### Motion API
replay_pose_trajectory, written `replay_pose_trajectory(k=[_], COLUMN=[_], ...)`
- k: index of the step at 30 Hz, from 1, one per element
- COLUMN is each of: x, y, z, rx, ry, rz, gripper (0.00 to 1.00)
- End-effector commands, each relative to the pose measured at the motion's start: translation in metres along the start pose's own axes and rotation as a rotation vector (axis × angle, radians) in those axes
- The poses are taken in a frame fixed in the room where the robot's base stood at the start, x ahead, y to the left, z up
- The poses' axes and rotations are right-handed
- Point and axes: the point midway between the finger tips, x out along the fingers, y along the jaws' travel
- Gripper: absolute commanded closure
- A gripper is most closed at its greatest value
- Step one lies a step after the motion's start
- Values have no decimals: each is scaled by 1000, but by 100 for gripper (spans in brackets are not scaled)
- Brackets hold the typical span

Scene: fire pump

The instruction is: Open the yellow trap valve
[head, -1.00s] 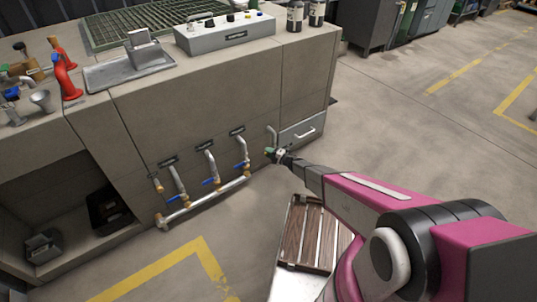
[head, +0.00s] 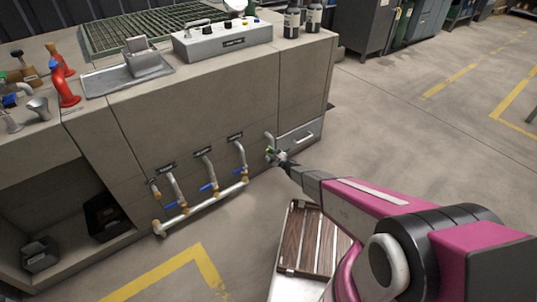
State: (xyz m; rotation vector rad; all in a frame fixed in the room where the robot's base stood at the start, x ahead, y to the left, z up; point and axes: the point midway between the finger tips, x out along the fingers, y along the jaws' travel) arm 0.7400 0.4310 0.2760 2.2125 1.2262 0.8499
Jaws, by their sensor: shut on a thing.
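A short grey pipe (head: 269,136) comes out of the bench front just left of the drawer. At its lower end a small yellow-green part shows, which looks like the yellow trap valve (head: 268,149). My gripper (head: 273,154) is at this valve and appears shut on it. The gripper covers most of the valve, so its handle angle cannot be made out. My arm reaches in from the lower right.
Several pipes with blue-handled valves (head: 207,187) join a horizontal grey pipe (head: 205,208) left of my gripper. A drawer (head: 300,138) is to the right. A wooden-slatted platform (head: 312,238) lies below my arm. Open floor (head: 400,130) extends right.

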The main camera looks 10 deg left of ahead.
Motion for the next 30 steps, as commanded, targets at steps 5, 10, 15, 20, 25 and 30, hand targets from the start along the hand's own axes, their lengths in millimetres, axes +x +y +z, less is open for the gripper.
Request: replay_pose_trajectory(k=[5, 10, 15, 20, 25, 30], x=[0, 0, 0, 0, 0, 0], y=[2, 4, 4, 4, 4, 6], z=[0, 0, 0, 0, 0, 0], rx=[45, 63, 65, 64, 63, 62], ry=[0, 0, 0, -1, -1, -1], rz=[18, 25, 26, 25, 26, 30], gripper=[100, 100, 100, 100, 51, 51])
